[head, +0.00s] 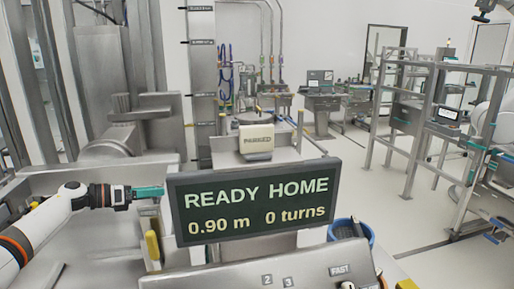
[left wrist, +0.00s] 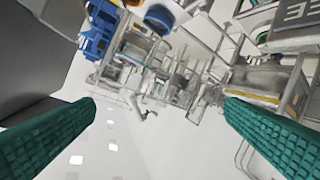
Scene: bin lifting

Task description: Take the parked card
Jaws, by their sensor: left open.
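A cream piece lettered PARKED (head: 256,142) stands upright on a grey metal housing behind the display in the head view. Whether it is the card itself or a holder for it, I cannot tell. My left gripper (head: 150,191), with teal fingers, is left of the display and lower than the PARKED piece, well apart from it. In the left wrist view the green ribbed fingers of my left gripper (left wrist: 160,112) are wide apart with nothing between them. The PARKED piece cannot be made out there. My right gripper does not show.
A dark display (head: 255,200) reads READY HOME, 0.90 m, 0 turns, and stands in front of the housing. A sloped panel (head: 255,277) with buttons lies below it. A blue bin (head: 352,230) is at its right. Metal racks (head: 425,110) stand further right; floor between is clear.

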